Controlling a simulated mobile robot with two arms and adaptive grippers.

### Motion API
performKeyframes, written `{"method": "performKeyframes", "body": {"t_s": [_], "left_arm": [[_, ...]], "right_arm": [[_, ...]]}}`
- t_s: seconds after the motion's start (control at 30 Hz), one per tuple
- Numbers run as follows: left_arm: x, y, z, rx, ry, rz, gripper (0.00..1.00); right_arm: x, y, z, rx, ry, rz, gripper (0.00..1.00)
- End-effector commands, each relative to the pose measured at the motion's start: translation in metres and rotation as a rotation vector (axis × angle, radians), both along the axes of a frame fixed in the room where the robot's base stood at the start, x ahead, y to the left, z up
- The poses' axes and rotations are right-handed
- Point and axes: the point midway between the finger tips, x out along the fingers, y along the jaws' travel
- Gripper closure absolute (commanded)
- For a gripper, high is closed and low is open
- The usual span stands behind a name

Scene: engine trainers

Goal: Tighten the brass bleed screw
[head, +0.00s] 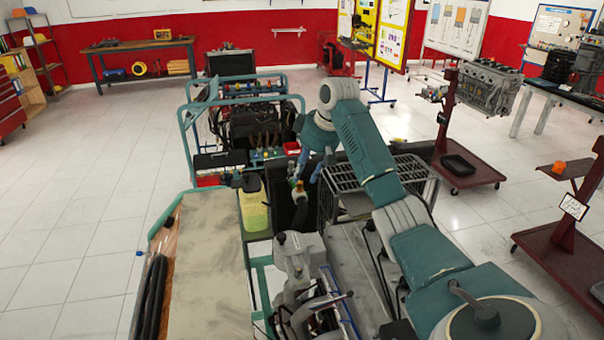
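My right arm reaches in from the lower right and bends down over the engine trainer (188,112). My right gripper (298,180) points down at the end of that arm, beside the dark radiator-like block and the grey cage. It is small and partly hidden by its own wrist, so its finger opening cannot be made out. A small brass-yellow spot (298,193) shows just below it and may be the bleed screw; whether they touch cannot be told. My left gripper is not seen.
A translucent yellow-green reservoir (254,212) stands left of the gripper. A grey wire cage (415,172) stands close on its right. A flat beige panel (205,265) lies at front left. Red engine stands (470,165) are at right; the floor at left is clear.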

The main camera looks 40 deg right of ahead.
Motion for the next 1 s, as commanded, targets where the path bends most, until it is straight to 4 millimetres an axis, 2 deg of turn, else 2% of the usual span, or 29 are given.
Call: {"method": "performKeyframes", "body": {"t_s": [0.1,0.3,0.57,0.6,0.77,1.0], "left_arm": [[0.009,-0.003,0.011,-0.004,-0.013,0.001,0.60],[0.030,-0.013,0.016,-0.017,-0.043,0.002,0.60],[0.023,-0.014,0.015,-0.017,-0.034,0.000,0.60],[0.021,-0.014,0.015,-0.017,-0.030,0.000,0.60],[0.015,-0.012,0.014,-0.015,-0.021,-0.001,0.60],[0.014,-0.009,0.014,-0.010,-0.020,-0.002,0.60]], "right_arm": [[0.007,0.001,-0.015,0.003,0.002,0.000,0.66],[0.013,0.001,-0.030,0.001,0.000,0.000,0.66],[0.014,0.000,-0.033,0.000,-0.001,0.000,0.66],[0.014,0.000,-0.033,0.000,-0.001,0.000,0.68],[0.014,0.000,-0.032,0.000,-0.001,0.000,1.00],[0.014,0.001,-0.032,0.001,-0.001,-0.006,1.00]]}}
